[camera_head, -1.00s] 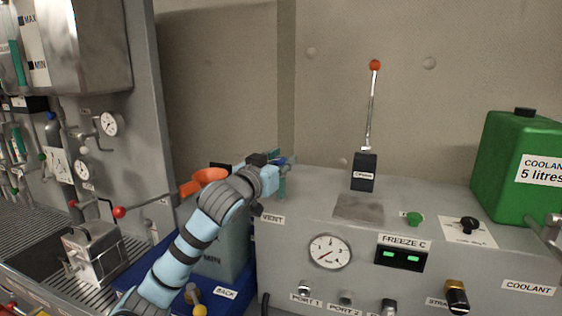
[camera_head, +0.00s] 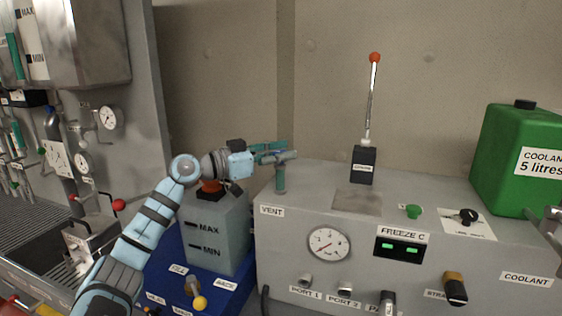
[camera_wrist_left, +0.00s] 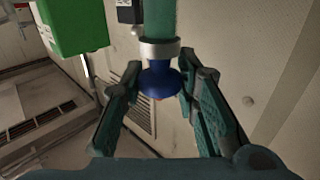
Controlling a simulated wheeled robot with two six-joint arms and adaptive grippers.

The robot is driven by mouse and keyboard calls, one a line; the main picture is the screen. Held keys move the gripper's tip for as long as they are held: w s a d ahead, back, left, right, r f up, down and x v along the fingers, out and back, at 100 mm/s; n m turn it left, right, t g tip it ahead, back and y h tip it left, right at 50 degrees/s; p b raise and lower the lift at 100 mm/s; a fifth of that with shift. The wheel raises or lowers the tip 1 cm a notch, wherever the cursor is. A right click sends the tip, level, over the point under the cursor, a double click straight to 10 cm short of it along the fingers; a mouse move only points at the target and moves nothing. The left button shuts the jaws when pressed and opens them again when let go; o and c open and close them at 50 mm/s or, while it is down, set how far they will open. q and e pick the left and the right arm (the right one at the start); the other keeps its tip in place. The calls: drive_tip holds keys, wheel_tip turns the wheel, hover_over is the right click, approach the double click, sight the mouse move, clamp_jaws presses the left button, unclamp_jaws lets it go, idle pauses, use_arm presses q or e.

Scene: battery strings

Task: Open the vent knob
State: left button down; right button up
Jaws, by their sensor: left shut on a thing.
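The vent knob (camera_wrist_left: 162,78) is a small blue knob at the end of a green pipe with a metal collar in the left wrist view. In the head view the green vent post (camera_head: 280,179) stands at the left end of the grey console, above the VENT label (camera_head: 271,211). My left gripper (camera_head: 278,154) reaches in from the left at the top of this post. In the wrist view its two dark green fingers lie on either side of the blue knob, shut on it. In the head view the fingers mostly hide the knob. My right gripper does not show.
A MAX/MIN container (camera_head: 222,232) with an orange top stands left of the console, below my left wrist. A red-tipped lever (camera_head: 371,100) rises from the console. A green coolant jug (camera_head: 512,160) stands at the right. A gauge (camera_head: 329,243) sits on the console front.

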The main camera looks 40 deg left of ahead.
sight(280, 151)
use_arm(q)
drive_tip(key=c, duration=2.4)
unclamp_jaws()
drive_tip(key=shift+m+h, duration=0.3)
drive_tip(key=shift+h, duration=0.1)
drive_tip(key=shift+g, duration=0.3)
drive_tip(key=c, duration=1.2)
unclamp_jaws()
drive_tip(key=shift+c, duration=0.2)
drive_tip(key=shift+r, duration=0.25)
wheel_tip(280, 151, up, 10)
drive_tip(key=shift+f, duration=0.25)
drive_tip(key=shift+a, duration=0.1)
